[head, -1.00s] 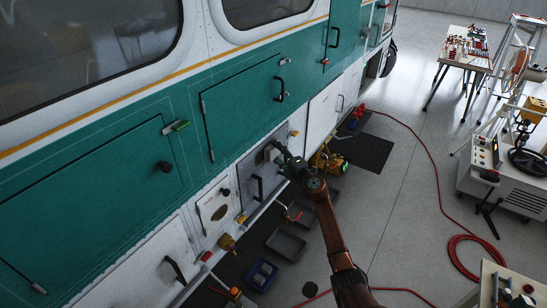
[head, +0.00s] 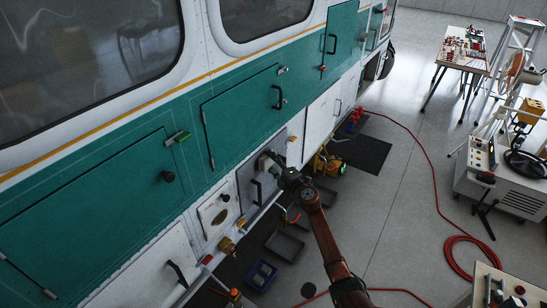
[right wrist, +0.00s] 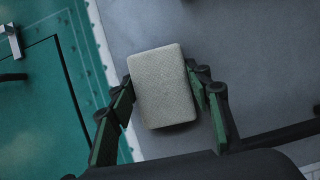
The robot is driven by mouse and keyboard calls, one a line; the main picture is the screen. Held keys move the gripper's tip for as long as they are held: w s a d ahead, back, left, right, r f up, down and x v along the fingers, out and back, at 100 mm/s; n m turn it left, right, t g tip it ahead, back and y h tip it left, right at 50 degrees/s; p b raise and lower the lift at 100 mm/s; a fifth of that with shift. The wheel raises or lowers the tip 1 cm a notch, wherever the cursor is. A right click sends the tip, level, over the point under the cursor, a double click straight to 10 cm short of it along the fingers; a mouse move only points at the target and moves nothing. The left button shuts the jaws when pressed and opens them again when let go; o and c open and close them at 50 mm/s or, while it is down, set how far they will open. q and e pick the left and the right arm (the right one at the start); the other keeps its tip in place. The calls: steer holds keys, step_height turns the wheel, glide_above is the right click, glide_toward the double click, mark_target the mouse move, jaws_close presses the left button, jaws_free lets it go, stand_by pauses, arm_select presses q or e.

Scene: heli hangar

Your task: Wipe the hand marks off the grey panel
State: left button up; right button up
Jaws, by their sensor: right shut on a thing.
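The grey panel (head: 243,182) is a door on the vehicle's lower side, below the teal band, with a dark handle (head: 257,191). My right gripper (head: 268,160) is at the panel's upper part, above that handle. In the right wrist view its fingers (right wrist: 165,95) are shut on a light grey block-shaped pad (right wrist: 163,85), with the panel's grey surface (right wrist: 240,35) behind it. I cannot tell whether the pad touches the panel. I can make out no hand marks; the arm and pad hide part of the surface. My left gripper is not in view.
A white panel with a brown oval patch (head: 219,216) adjoins on the left. Trays (head: 284,246) and a blue bin (head: 261,274) lie on the floor below. A red hose (head: 428,150) crosses the floor. A wheeled machine (head: 500,185) stands at right.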

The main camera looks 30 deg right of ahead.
mark_target(265, 167)
steer(key=shift+s+a+r+p, duration=0.1)
steer(key=shift+s+a+p, duration=0.1)
steer(key=shift+a+p, duration=0.3)
steer(key=shift+s+a+p, duration=0.15)
steer(key=shift+a+p, duration=0.25)
steer(key=shift+a, duration=0.1)
steer(key=shift+s+a+p, duration=0.25)
steer(key=shift+a+p, duration=0.15)
steer(key=shift+a, duration=0.15)
steer(key=shift+s+a+p, duration=0.2)
steer(key=shift+a+p, duration=0.15)
steer(key=shift+a, duration=0.15)
steer(key=shift+s+a+p, duration=0.35)
steer(key=shift+a+p, duration=0.4)
steer(key=shift+a, duration=0.1)
steer(key=shift+s+a+p, duration=0.35)
steer(key=shift+a+p, duration=0.1)
steer(key=shift+a, duration=0.45)
steer(key=shift+s+f, duration=0.1)
steer(key=shift+f, duration=0.1)
